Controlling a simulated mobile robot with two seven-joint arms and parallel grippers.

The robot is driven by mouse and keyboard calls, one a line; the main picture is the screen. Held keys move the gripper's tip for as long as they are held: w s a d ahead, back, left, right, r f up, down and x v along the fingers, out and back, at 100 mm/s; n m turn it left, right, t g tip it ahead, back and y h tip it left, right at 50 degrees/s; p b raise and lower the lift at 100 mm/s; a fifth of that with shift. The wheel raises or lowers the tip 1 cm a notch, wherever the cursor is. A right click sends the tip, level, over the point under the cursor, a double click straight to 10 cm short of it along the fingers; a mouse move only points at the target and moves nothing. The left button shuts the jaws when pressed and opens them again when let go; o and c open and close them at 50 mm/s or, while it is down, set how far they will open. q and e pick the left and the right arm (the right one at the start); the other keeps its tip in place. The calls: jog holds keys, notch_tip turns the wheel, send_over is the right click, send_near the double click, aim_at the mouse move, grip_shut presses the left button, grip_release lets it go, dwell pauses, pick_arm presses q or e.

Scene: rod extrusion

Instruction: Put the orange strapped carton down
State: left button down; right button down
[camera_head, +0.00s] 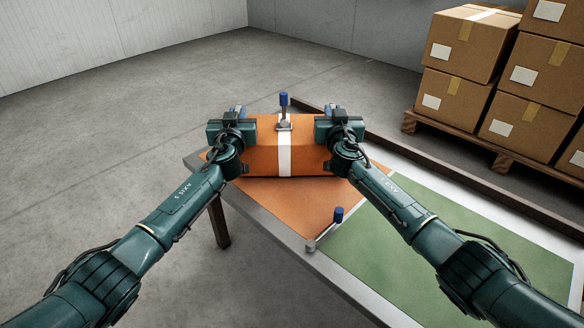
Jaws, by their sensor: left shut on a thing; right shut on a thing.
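The orange carton (262,160) with a white strap (284,155) is at the far end of the table, over the orange mat area (295,205). My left gripper (236,125) is at its left side and my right gripper (334,125) at its right side, both shut on it. The fingertips are mostly hidden behind my wrists. A dark shadow lies under the carton's near edge; I cannot tell whether it touches the mat. A blue-topped lever (284,100) shows at the carton's far side.
A second blue-topped lever (338,215) stands near the border between the orange area and the green area (440,230). The green area is largely clear. A pallet (480,145) stacked with brown cartons (467,45) stands at the back right. Bare floor lies left of the table.

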pick_arm(q)
jog(key=shift+f+b, duration=0.55)
jog(key=shift+f, duration=0.15)
pick_arm(e)
jog(key=shift+f, duration=0.65)
pick_arm(q)
jog(key=c, duration=1.4)
grip_release()
pick_arm(e)
jog(key=c, duration=1.4)
grip_release()
pick_arm(q)
jog(key=shift+o, duration=0.2)
pick_arm(e)
jog(key=shift+o, duration=0.2)
jog(key=shift+s, duration=0.45)
pick_arm(q)
jog(key=s, duration=1.2)
pick_arm(e)
jog(key=s, duration=0.6)
jog(key=shift+s, duration=0.35)
